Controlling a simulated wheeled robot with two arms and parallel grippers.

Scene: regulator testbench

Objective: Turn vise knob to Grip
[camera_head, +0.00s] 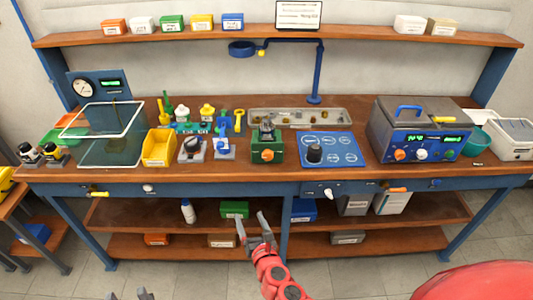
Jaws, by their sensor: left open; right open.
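The green vise (258,147) stands on the workbench near the middle, with dark jaws on top. An orange knob (267,155) is on its front face; its marking is too small to read. My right gripper (251,218), on a red arm, is open and empty. It appears below the bench's front edge, in front of the lower shelves and apart from the vise. My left gripper (127,294) shows only its fingertips at the bottom edge; they are spread, with nothing visible between them.
A grey device with several knobs (420,130) stands further right. Small tools and a yellow bin (159,148) are to the left. The drawer fronts (330,191) run below the bench top.

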